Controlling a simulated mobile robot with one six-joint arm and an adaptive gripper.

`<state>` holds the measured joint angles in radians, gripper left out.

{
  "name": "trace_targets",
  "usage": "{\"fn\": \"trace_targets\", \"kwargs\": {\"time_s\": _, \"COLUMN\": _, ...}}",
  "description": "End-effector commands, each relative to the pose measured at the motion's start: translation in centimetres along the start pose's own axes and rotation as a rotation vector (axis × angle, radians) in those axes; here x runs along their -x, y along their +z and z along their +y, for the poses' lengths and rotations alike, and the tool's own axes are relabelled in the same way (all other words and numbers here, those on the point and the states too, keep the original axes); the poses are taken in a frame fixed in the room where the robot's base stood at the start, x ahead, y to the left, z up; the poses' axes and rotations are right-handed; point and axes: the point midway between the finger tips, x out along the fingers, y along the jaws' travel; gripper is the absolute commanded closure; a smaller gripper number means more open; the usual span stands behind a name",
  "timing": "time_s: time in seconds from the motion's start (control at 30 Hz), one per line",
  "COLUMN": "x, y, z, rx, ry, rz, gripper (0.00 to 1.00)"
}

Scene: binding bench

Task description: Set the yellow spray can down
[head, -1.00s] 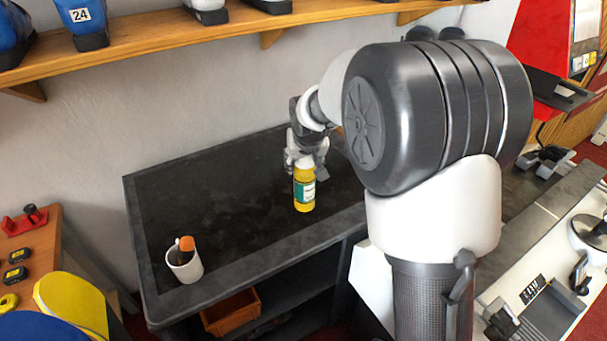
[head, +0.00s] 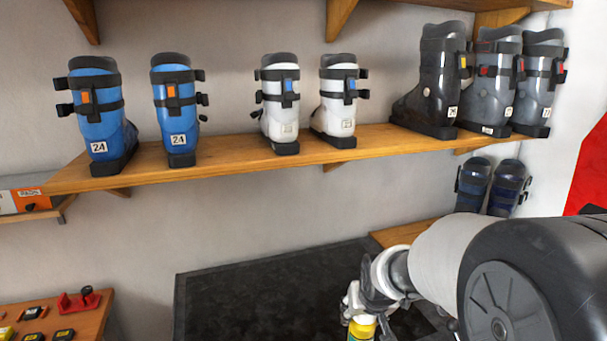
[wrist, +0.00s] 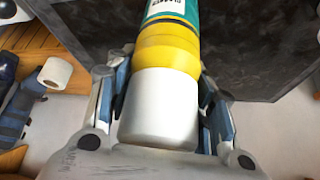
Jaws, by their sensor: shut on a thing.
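The yellow spray can (head: 362,328) shows at the bottom edge of the head view, with its lower part cut off. In the wrist view the can (wrist: 168,50) has a white cap, a yellow body and a green and white label. My gripper (wrist: 165,105) is shut on the can around its white cap. The gripper (head: 360,307) also shows above the can in the head view. The dark bench top (head: 265,295) lies behind and below the can. Whether the can's base touches the bench is hidden.
A wooden shelf (head: 235,155) with blue, white and dark ski boots runs along the wall above the bench. Two dark blue boots (head: 490,185) stand lower at the right. A wooden table with a red tool (head: 80,300) is at the left. The bench left of my gripper looks clear.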

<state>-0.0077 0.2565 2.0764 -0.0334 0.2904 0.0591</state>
Motion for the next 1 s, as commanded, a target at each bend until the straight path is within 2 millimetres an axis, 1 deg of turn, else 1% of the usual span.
{"fn": "trace_targets", "kwargs": {"time_s": 0.03, "x": -0.3, "y": 1.8, "z": 0.1, "rx": 0.004, "ry": -0.002, "rz": -0.002, "gripper": 1.0}}
{"fn": "trace_targets", "kwargs": {"time_s": 0.1, "x": -0.6, "y": 3.7, "z": 0.1, "rx": 0.008, "ry": -0.004, "rz": 0.0, "gripper": 1.0}}
{"fn": "trace_targets", "kwargs": {"time_s": 0.2, "x": -0.9, "y": 5.9, "z": 0.2, "rx": 0.015, "ry": -0.005, "rz": 0.001, "gripper": 1.0}}
{"fn": "trace_targets", "kwargs": {"time_s": 0.33, "x": -1.1, "y": 7.7, "z": 0.3, "rx": 0.019, "ry": -0.005, "rz": 0.003, "gripper": 1.0}}
{"fn": "trace_targets", "kwargs": {"time_s": 0.37, "x": -1.3, "y": 8.2, "z": 0.3, "rx": 0.019, "ry": -0.005, "rz": 0.001, "gripper": 1.0}}
{"fn": "trace_targets", "kwargs": {"time_s": 0.5, "x": -2.7, "y": 11.6, "z": 0.4, "rx": 0.021, "ry": -0.006, "rz": -0.003, "gripper": 1.0}}
{"fn": "trace_targets", "kwargs": {"time_s": 0.6, "x": -3.3, "y": 13.4, "z": 0.4, "rx": 0.021, "ry": -0.006, "rz": -0.001, "gripper": 1.0}}
{"fn": "trace_targets", "kwargs": {"time_s": 0.7, "x": -3.5, "y": 14.2, "z": 0.4, "rx": 0.021, "ry": -0.005, "rz": 0.003, "gripper": 1.0}}
{"fn": "trace_targets", "kwargs": {"time_s": 1.0, "x": -3.5, "y": 14.1, "z": 0.4, "rx": 0.022, "ry": -0.006, "rz": 0.005, "gripper": 1.0}}
